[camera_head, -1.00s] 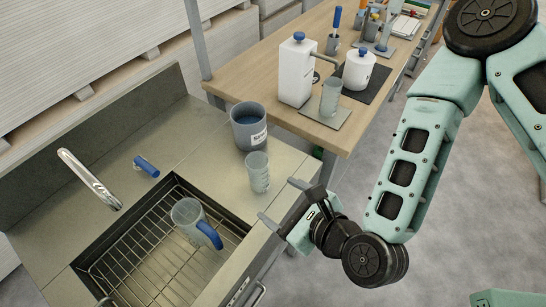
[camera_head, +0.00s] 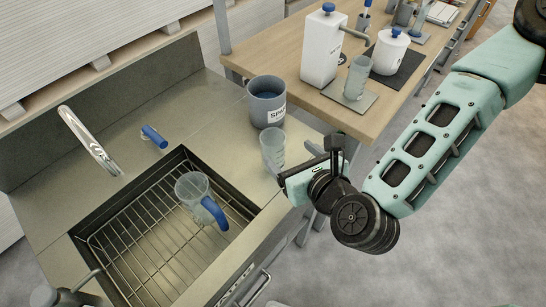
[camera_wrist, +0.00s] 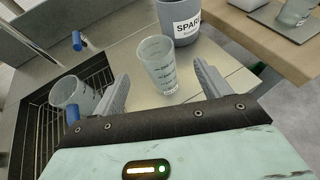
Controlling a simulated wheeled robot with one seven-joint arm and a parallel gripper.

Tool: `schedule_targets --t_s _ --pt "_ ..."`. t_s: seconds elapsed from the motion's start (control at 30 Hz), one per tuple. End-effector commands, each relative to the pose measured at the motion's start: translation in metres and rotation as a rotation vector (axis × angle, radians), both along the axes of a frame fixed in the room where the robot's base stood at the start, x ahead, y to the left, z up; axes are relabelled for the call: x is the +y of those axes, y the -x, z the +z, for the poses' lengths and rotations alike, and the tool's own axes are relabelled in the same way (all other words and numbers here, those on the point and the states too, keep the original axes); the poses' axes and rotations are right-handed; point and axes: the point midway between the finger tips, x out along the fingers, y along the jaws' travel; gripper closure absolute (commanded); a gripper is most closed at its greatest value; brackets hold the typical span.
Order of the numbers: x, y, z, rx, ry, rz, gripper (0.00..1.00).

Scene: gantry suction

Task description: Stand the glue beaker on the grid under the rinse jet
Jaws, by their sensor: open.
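A clear graduated beaker (camera_head: 272,148) stands upright on the steel counter beside the sink. In the wrist view this beaker (camera_wrist: 158,64) is upright ahead, between the lines of my two fingers. My gripper (camera_wrist: 161,74) is open and empty, just short of it. The head view shows my gripper (camera_head: 292,166) beside the beaker's right side. Another clear beaker (camera_head: 356,78) stands on a grey plate on the wooden table; no label shows which is the glue beaker. The wire grid (camera_head: 150,230) lies in the sink. A chrome spout (camera_head: 90,142) reaches over the sink's back left.
A clear jug with a blue handle (camera_head: 194,188) stands on the grid. A grey SPARE tub (camera_head: 266,100) stands just behind the counter beaker. A blue lever (camera_head: 154,137) is behind the sink. A white pump bottle (camera_head: 321,50) and white pot (camera_head: 388,52) stand on the table.

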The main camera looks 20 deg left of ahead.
Motion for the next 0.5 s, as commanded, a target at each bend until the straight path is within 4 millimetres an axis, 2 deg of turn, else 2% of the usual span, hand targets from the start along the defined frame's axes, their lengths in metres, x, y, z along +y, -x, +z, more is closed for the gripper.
schedule_targets --t_s 0.2,0.5 --pt "0.026 -0.024 -0.01 0.0 0.0 0.0 0.24" --pt "0.042 -0.038 -0.015 -0.001 -0.001 0.002 0.24"
